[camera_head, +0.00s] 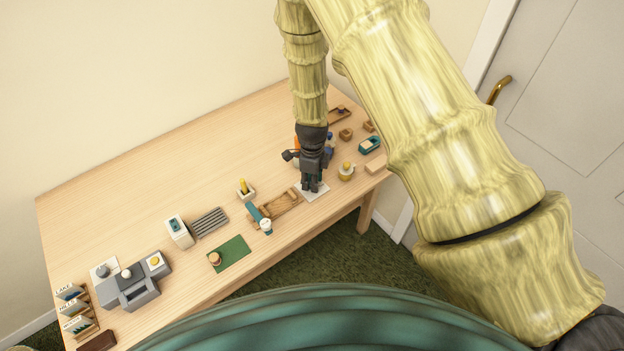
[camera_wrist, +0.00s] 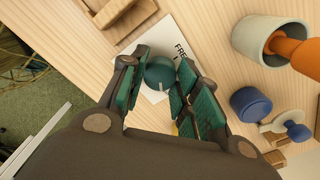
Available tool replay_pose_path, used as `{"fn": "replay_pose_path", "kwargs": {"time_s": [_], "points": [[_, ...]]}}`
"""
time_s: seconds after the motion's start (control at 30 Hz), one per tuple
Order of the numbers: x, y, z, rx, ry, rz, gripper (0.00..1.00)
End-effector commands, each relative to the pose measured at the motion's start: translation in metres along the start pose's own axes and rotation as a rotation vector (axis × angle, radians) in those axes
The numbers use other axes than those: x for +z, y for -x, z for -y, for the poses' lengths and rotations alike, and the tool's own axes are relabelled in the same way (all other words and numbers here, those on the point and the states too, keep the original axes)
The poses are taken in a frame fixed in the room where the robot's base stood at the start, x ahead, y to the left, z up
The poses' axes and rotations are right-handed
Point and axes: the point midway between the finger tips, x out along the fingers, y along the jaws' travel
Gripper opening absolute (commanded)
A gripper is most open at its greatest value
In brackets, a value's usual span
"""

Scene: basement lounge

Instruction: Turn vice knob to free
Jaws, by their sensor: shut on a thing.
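The knob (camera_wrist: 159,72) is a round dark teal piece with a pale pointer mark, seen in the wrist view. It sits over a white card (camera_wrist: 182,33) printed with letters that begin "FRE"; the rest is hidden by my fingers. My gripper (camera_wrist: 160,84) is shut on the knob, with a teal-padded finger on each side. In the head view my gripper (camera_head: 313,182) points down at the front right of the table, over the white card (camera_head: 317,194). It hides the knob there. I cannot make out the vice body or exactly where the pointer aims.
A pale cup with an orange handle (camera_wrist: 295,50) and blue round parts (camera_wrist: 251,103) stand close to my gripper. The table's (camera_head: 150,190) back middle is clear.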

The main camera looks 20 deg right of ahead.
Motion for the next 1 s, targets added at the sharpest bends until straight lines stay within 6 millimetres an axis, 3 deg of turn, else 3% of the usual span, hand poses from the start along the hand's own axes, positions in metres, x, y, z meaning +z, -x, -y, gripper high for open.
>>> {"fn": "replay_pose_path", "kwargs": {"time_s": [0.47,1.0], "points": [[-0.0001,-0.0009,-0.0001,0.000,0.160,0.000,0.07],[0.0005,-0.0007,0.0004,-0.001,0.659,0.001,0.07]]}}
